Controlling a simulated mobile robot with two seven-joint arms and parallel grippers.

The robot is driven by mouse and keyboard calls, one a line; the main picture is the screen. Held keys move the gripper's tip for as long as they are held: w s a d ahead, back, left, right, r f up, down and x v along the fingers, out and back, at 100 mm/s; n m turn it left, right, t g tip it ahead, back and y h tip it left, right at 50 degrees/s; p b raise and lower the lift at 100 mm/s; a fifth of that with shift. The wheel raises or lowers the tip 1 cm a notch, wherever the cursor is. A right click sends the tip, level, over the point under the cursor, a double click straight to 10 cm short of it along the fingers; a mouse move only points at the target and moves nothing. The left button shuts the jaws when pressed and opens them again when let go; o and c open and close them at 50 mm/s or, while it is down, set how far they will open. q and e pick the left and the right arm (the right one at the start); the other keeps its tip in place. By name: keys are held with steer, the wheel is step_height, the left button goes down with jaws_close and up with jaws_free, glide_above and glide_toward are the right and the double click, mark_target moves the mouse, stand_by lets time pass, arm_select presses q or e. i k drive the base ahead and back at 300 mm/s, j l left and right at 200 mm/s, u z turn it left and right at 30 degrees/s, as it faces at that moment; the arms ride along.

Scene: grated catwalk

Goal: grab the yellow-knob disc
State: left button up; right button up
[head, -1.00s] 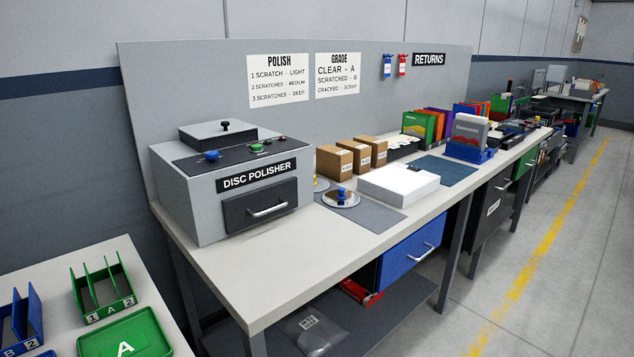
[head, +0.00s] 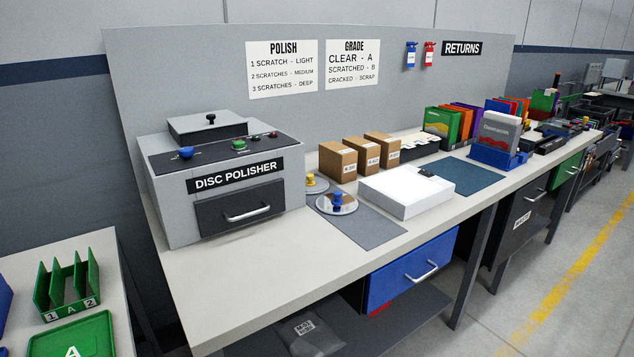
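The yellow-knob disc (head: 312,183) lies on the workbench just right of the disc polisher, at the back of a dark grey mat. Its yellow knob stands up from a shiny disc, and the polisher's corner hides part of its left side. A second disc with a blue knob (head: 337,203) lies in front of it and slightly right on the same mat. Neither of my grippers shows in the head view.
The disc polisher (head: 222,185) stands left of the discs. Small cardboard boxes (head: 337,161) stand behind them, and a white box (head: 407,186) lies to the right. The bench top (head: 230,283) is clear in front of the polisher. A table with green trays (head: 73,338) stands at lower left.

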mark_target(314, 185)
steer(key=i+l, duration=0.15)
steer(key=l, duration=0.2)
steer(key=i+l+u, duration=0.1)
steer(key=l, duration=0.25)
steer(key=i+l+u, duration=0.1)
steer(key=i+l, duration=0.15)
steer(key=l, duration=0.15)
steer(key=i+l, duration=0.15)
steer(key=l, duration=0.25)
steer(key=i+l+u, duration=0.1)
steer(key=l, duration=0.25)
steer(key=i+l, duration=0.15)
steer(key=l, duration=0.25)
steer(key=i+u, duration=0.05)
